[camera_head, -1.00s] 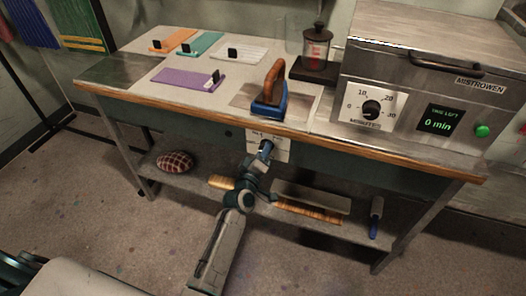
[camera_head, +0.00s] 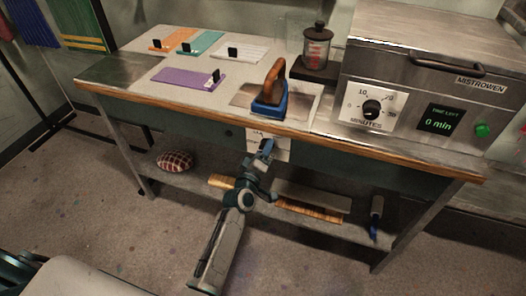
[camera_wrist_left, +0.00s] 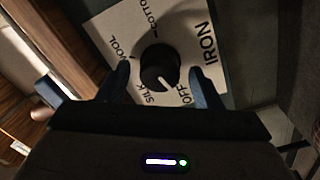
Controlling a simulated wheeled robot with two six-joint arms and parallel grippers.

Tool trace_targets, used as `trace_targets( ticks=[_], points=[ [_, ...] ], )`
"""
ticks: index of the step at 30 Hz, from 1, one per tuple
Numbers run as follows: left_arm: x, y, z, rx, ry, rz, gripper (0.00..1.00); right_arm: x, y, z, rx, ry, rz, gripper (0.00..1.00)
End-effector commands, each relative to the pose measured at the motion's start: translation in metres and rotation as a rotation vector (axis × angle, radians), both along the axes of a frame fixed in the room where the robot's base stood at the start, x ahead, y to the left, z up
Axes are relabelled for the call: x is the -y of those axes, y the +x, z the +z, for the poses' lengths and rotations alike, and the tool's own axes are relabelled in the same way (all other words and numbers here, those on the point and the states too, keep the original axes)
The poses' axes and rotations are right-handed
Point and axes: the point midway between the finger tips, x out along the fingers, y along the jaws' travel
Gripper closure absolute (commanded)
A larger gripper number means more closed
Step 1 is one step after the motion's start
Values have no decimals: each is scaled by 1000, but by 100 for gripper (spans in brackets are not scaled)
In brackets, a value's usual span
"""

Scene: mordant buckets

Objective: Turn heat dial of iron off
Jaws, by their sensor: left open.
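The iron's heat dial (camera_wrist_left: 160,67) is a round black knob with a white pointer line on a white plate (camera_wrist_left: 125,30) marked IRON, OFF, SILK, WOOL and COTTON. The pointer points between SILK and OFF. In the head view the plate (camera_head: 284,147) hangs on the bench front, and my gripper hides the dial. My left gripper (camera_head: 267,147) is at the plate. In the left wrist view its open fingers (camera_wrist_left: 160,80) stand on either side of the dial, with gaps visible. The iron (camera_head: 270,95), blue with a brown handle, stands on the bench top above. My right gripper is not in view.
A steel machine (camera_head: 425,85) with a minutes dial and a 0 min display stands at the bench's right. Colored strips (camera_head: 188,80) lie on the top. A lower shelf holds a checked cushion (camera_head: 175,161) and a blue-handled tool (camera_head: 376,215).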

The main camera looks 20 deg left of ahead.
Motion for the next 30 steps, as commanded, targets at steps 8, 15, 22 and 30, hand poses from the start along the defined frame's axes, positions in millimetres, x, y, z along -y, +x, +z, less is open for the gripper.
trace_targets(
  ticks=[8,15,22,30],
  points=[
    [-2,-41,-4,-2,-1,0,41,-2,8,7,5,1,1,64],
    [-4,-85,-5,-1,-1,0,41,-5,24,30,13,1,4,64],
    [-5,-105,-4,0,-1,0,41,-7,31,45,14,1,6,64],
    [-5,-106,-3,0,-1,0,41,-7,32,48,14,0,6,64]
  ],
)
